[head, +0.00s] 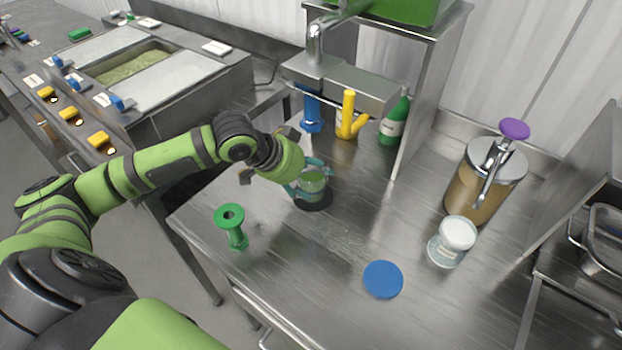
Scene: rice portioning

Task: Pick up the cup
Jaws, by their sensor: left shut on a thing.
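A clear cup (313,186) with a greenish look stands on a round black pad (318,203) near the middle of the steel table. My left gripper (309,178) comes in from the left and is shut around the cup's side, its teal fingers on both sides of it. The cup looks upright, and I cannot tell whether it touches the pad. The hand and fingers hide part of the cup. My right gripper is not in view.
A green spool-shaped tool (232,228) stands at the left. A blue disc (383,279) lies in front. A clear jar with a white top (451,243) and a purple-knobbed pump dispenser (483,180) stand right. Blue and yellow (347,118) handles and a green bottle (394,122) are behind.

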